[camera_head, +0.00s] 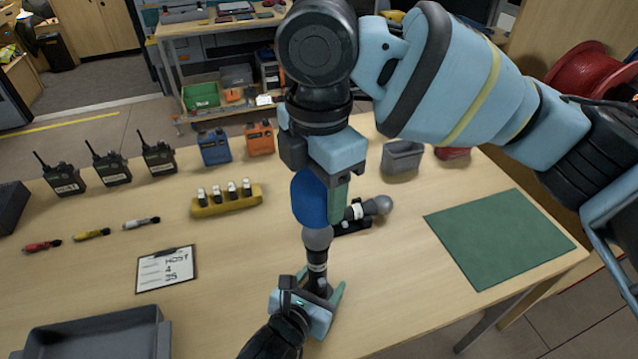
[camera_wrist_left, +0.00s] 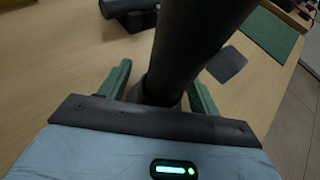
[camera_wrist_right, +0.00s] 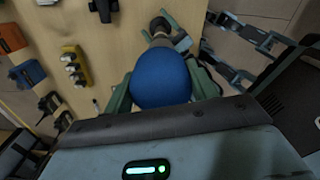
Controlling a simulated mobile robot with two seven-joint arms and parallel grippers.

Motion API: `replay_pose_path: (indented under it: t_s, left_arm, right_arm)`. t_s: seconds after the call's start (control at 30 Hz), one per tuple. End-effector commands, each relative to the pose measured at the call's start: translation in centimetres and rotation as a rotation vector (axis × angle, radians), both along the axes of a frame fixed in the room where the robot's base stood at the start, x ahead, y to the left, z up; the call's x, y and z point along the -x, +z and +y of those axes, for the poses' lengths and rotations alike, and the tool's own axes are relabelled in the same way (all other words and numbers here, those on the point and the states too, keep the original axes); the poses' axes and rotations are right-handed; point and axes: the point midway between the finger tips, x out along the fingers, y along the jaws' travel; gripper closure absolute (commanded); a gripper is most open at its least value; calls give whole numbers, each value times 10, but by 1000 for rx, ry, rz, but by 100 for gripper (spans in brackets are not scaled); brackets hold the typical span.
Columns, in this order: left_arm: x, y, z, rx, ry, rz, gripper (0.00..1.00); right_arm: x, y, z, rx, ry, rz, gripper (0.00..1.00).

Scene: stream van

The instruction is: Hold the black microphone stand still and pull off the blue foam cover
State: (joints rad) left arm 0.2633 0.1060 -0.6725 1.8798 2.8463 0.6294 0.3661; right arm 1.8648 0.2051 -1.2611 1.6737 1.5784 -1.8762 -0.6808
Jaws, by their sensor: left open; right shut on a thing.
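The blue foam cover (camera_head: 308,200) is between the fingers of my right gripper (camera_head: 318,205), which is shut on it. It fills the space between the fingers in the right wrist view (camera_wrist_right: 161,82). Below it stands an upright microphone with a bare grey ball head (camera_head: 317,238) on a dark stand (camera_head: 317,262); the cover sits above the ball, and I cannot tell whether they touch. My left gripper (camera_head: 318,284) is low at the stand, open, with a finger on each side. The dark post (camera_wrist_left: 185,50) passes between them in the left wrist view. The stand's base is hidden.
Another grey-headed microphone (camera_head: 376,206) lies just behind. A yellow rack (camera_head: 228,203), clipboard (camera_head: 166,268), several radios (camera_head: 108,165) and a grey tray (camera_head: 95,335) are at left. A green mat (camera_head: 500,237) lies at right; a grey bin (camera_head: 402,158) stands behind.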

Motion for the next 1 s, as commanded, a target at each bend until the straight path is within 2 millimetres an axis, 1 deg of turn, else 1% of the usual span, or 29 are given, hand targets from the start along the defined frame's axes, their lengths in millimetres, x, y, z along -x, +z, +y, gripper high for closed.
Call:
replay_pose_path:
  t_s: [0.17, 0.27, 0.5, 0.7, 0.83, 1.0]
  left_arm:
    - [13, 4, 7, -2, 0, 1, 37]
    - [27, 11, 13, -1, -1, 1, 37]
    - [65, 28, 33, -2, 0, 2, 37]
    - [89, 40, 45, -1, -1, 3, 37]
    - [96, 44, 49, -1, 0, 2, 37]
    - [99, 46, 50, 0, 0, 1, 37]
  right_arm:
    - [0, 0, 0, 0, 0, 0, 70]
    - [0, 0, 0, 0, 0, 0, 70]
    - [0, 0, 0, 0, 0, 0, 70]
    - [0, 0, 0, 0, 0, 0, 70]
    - [0, 0, 0, 0, 0, 0, 70]
    - [0, 0, 0, 0, 0, 0, 70]
